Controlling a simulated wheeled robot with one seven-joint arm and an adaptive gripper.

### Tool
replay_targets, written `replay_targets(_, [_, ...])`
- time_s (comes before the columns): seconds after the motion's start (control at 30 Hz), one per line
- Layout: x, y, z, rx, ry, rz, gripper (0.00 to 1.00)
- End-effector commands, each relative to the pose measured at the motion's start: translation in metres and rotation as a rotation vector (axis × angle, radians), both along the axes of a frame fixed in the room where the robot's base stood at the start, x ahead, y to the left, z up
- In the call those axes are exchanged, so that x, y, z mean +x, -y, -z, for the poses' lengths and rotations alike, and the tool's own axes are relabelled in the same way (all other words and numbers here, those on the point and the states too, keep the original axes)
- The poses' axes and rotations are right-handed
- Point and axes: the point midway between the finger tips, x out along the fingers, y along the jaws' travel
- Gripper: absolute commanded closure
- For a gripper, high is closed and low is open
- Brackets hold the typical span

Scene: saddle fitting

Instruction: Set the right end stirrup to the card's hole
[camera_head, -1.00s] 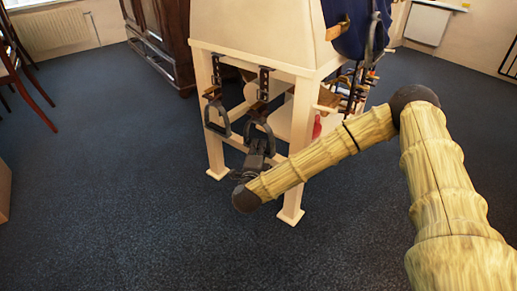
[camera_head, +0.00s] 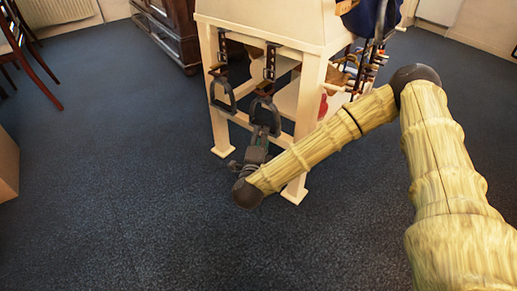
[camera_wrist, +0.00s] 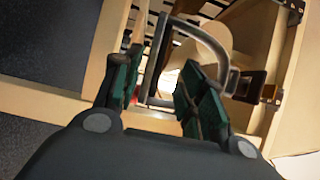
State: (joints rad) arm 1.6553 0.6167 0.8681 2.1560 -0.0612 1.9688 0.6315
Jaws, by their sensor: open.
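Two dark stirrups hang on straps from the near rail of a cream wooden stand (camera_head: 312,92), the left one (camera_head: 222,96) and the right one (camera_head: 265,113). My gripper (camera_head: 260,135) is just below the right stirrup in the head view. In the wrist view my gripper (camera_wrist: 160,92) is open, with green-padded fingers on either side of the stirrup's grey metal frame (camera_wrist: 208,42). Part of the frame shows between the fingers; I cannot tell whether they touch it. The brown strap (camera_wrist: 247,84) runs to the right from the stirrup. I cannot make out a card or hole numbers.
Hanging tack and small coloured items (camera_head: 362,72) crowd the stand's right side. The stand's front leg (camera_head: 306,130) is close to my forearm. A dark wooden cabinet (camera_head: 172,28) stands behind left, with a chair at the far left. The blue carpet (camera_head: 110,170) is clear.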

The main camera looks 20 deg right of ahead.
Motion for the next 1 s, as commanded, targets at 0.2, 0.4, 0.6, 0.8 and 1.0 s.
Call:
replay_targets(0.2, [-0.008, -0.007, 0.004, 0.005, -0.006, -0.007, 0.59])
replay_targets(0.4, [-0.015, -0.011, 0.003, 0.006, -0.006, -0.007, 0.59])
replay_targets(0.6, [-0.022, -0.012, 0.002, 0.004, -0.004, -0.003, 0.59])
replay_targets(0.8, [-0.028, -0.014, 0.002, 0.003, -0.003, -0.002, 0.59])
replay_targets(1.0, [-0.034, -0.020, 0.003, 0.005, -0.005, -0.007, 0.59])
